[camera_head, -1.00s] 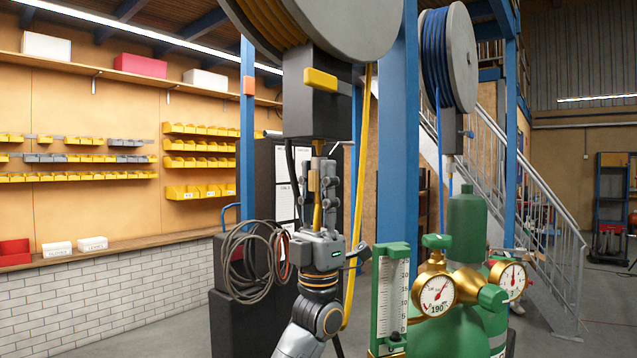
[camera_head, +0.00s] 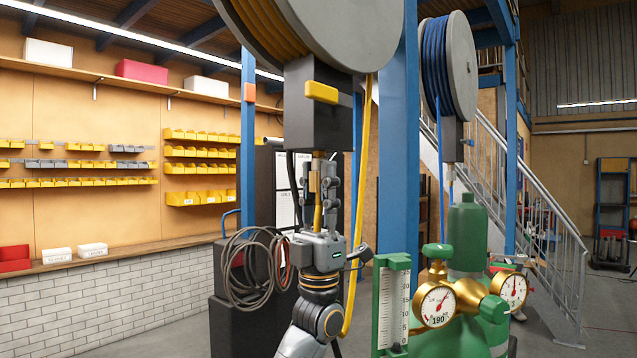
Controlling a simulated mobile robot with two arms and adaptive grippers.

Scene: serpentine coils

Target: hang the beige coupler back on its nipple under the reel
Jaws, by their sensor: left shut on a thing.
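The reel (camera_head: 345,30) with its yellow hose is at the top centre, above a black box (camera_head: 318,128) with a yellow lever. My left gripper (camera_head: 322,182) points up just below this box. It is shut on the beige coupler (camera_head: 314,181), which shows as a small tan piece between the grey fingers. A yellow hose runs down below the coupler between the fingers. The nipple is not clearly seen; the fingers and the box's lower edge crowd that spot. I cannot tell whether the coupler touches it. My right gripper is not in view.
A blue post (camera_head: 398,130) stands close to the right of my left gripper. A green gas cylinder (camera_head: 467,235) with gauges and a flow tube (camera_head: 391,300) stand at the lower right. Coiled grey cables (camera_head: 250,268) hang at the left. A second reel (camera_head: 460,62) holds blue hose.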

